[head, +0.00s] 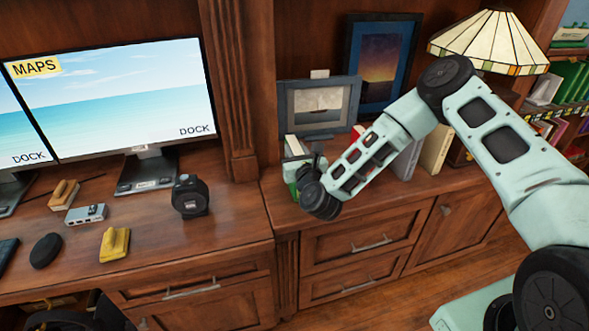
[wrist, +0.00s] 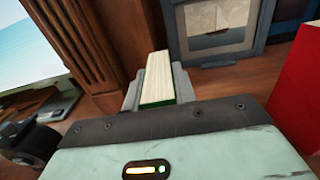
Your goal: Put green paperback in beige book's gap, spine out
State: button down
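The green paperback (head: 291,178) is at my gripper (head: 306,162) on the counter's left part, partly hidden by my wrist in the head view. In the wrist view, its cream page edge (wrist: 158,76) points up, with a thin green cover edge below. My gripper's grey fingers (wrist: 157,88) press against both sides of it. Whether its bottom touches the counter is hidden. I cannot make out a gap there clearly.
A red book (wrist: 298,105) stands right of my gripper. Framed pictures (head: 318,105) (head: 383,60) stand behind. A wooden pillar (head: 232,90) and monitor (head: 120,95) are left. A stained-glass lamp (head: 488,42) and bookshelf (head: 570,85) are right.

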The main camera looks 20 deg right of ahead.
jog(key=shift+r, duration=0.2)
notch_tip(320, 180, up, 10)
jog(key=shift+f+b, duration=0.15)
jog(key=shift+b, duration=0.5)
dwell(0.5)
